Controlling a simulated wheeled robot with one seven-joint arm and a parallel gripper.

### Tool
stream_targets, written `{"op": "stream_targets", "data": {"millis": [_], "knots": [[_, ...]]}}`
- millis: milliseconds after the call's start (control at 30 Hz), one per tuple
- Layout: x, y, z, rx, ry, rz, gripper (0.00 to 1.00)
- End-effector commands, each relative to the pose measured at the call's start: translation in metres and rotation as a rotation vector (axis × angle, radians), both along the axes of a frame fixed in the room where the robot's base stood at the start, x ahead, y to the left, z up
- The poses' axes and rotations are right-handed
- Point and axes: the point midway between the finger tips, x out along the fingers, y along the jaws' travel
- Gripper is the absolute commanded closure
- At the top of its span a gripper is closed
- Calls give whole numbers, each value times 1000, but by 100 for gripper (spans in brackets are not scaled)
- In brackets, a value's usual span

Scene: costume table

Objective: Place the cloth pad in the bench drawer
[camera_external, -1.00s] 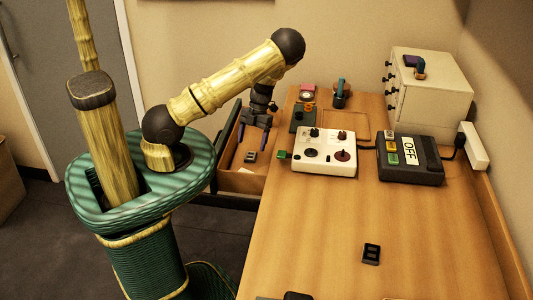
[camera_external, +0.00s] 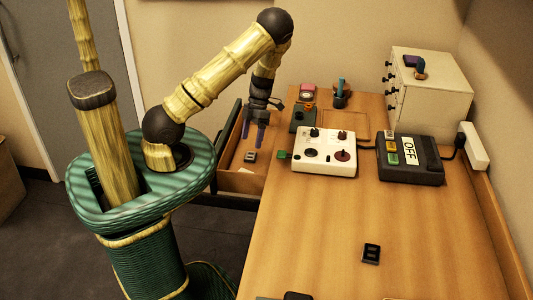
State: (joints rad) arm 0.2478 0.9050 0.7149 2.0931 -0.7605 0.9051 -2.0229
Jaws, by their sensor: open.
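The bench drawer (camera_external: 243,182) is pulled out at the left side of the bench, with its wooden inside showing. A small dark and grey piece (camera_external: 250,156) lies in it; I cannot tell whether this is the cloth pad. No other thing can be clearly made out as the cloth pad at this size. My gripper (camera_external: 253,134) is open, pointing down over the drawer, with its two bluish fingers apart. Nothing shows between them. The fingers appear apart from the small piece.
On the bench (camera_external: 310,225) stand a white box with knobs (camera_external: 323,161) and a dark box with an OFF label (camera_external: 409,170). A small drawer cabinet (camera_external: 440,88) stands at the back right. A small black piece (camera_external: 371,254) lies in front. The middle is mostly clear.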

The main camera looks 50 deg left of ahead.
Motion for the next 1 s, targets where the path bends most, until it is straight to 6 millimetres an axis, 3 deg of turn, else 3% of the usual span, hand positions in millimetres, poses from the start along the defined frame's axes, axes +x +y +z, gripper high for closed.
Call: {"op": "stream_targets", "data": {"millis": [200,500,700,900,1000], "knots": [[-14,-24,37,-197,-151,-581,23],[-27,-50,88,-342,-363,-1478,23],[-34,-65,123,-335,-440,-2126,23],[-41,-78,156,-239,-388,-2759,23],[-44,-83,165,-194,-332,-2959,23]]}}
